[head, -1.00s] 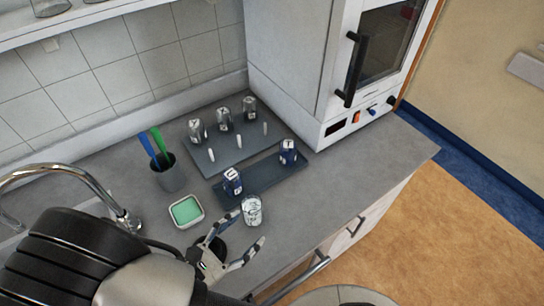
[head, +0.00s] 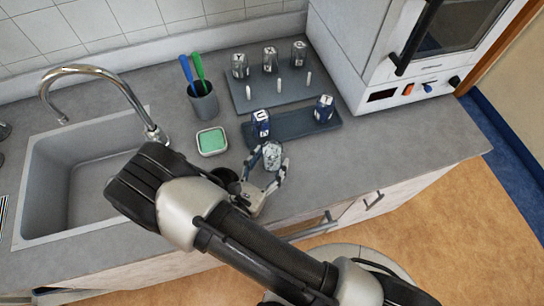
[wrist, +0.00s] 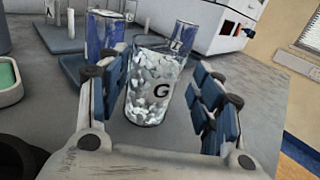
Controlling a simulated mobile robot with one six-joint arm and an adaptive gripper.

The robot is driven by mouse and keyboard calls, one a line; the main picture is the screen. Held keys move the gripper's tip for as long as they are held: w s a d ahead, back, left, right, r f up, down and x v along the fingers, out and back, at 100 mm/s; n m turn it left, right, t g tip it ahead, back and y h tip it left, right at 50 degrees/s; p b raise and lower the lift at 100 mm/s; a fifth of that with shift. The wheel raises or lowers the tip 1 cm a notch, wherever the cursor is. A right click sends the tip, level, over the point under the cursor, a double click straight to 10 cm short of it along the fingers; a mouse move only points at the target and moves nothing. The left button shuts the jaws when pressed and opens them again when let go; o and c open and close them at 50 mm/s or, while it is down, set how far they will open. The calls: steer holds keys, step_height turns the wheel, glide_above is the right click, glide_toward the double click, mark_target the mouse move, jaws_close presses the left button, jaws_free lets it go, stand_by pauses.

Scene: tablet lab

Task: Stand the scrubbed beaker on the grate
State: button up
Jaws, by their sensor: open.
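A clear beaker marked G (head: 272,156) stands on the grey counter, in front of the dark tray. In the wrist view the beaker (wrist: 153,90) is speckled with white bits. I cannot tell whether it is the scrubbed one. My gripper (head: 268,170) is open, with one finger on each side of this beaker; in the wrist view a finger pad comes very near its left side, and touch is unclear. Two blue labelled vessels (head: 261,123) (head: 324,107) stand on the dark tray (head: 292,129). I cannot make out a grate.
A pegged board (head: 250,100) with several clear vessels lies behind the tray. A green-filled dish (head: 211,141), a brush cup (head: 203,104), the tap (head: 100,72) and the sink (head: 85,170) are to the left. A white oven (head: 345,60), door shut, stands back right. The right counter is clear.

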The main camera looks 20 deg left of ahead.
mark_target(276, 147)
steer(key=x, duration=0.4)
steer(key=b+x, duration=0.1)
steer(key=x, duration=0.2)
steer(key=shift+a, duration=0.3)
steer(key=shift+c, duration=0.4)
steer(key=c, duration=1)
steer(key=shift+r, duration=0.1)
steer(key=shift+c, duration=1.1)
